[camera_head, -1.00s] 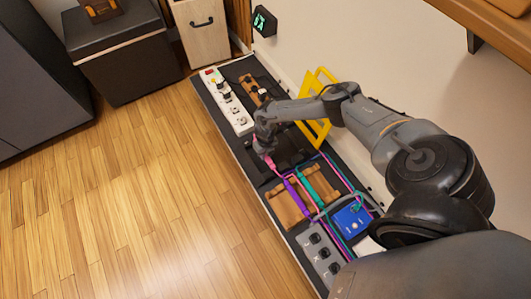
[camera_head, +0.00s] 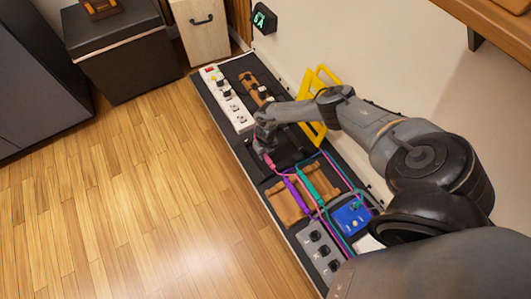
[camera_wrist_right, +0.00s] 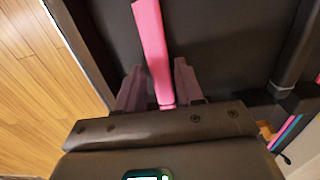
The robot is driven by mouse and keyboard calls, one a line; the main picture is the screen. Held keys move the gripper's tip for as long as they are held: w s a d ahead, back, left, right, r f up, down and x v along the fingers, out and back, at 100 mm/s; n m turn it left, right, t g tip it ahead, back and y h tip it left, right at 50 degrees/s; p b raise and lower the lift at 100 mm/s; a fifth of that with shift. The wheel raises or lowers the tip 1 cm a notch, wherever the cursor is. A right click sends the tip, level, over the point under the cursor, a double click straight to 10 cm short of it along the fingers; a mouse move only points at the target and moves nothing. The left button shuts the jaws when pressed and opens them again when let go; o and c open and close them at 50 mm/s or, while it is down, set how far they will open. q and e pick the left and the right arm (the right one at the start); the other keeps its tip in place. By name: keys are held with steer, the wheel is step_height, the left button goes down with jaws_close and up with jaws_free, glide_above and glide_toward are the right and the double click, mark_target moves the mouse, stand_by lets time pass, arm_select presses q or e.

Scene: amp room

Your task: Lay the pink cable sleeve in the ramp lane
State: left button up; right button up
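The pink cable sleeve (camera_head: 269,162) is at my right gripper (camera_head: 264,148), over the dark middle of the bench. In the right wrist view the pink sleeve (camera_wrist_right: 152,45) runs upward from between the fingers (camera_wrist_right: 160,88), which sit close against both sides of it. A brown wooden block (camera_head: 280,204) lies nearer the front, with a purple sleeve (camera_head: 295,193) and a teal sleeve (camera_head: 306,184) across it. I cannot tell which part is the ramp lane. My left gripper is out of view.
A white power strip (camera_head: 235,112) is at the far left of the bench, with a yellow frame (camera_head: 318,128) against the wall. A blue box (camera_head: 350,218) and a grey switch panel (camera_head: 322,248) stand at the near end. Thin cables run between the block and the blue box.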

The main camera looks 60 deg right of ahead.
steer(key=shift+o, duration=1.1)
steer(key=shift+r, duration=0.1)
steer(key=shift+r+p, duration=0.3)
step_height(320, 180, up, 10)
steer(key=p, duration=0.7)
steer(key=shift+r, duration=0.1)
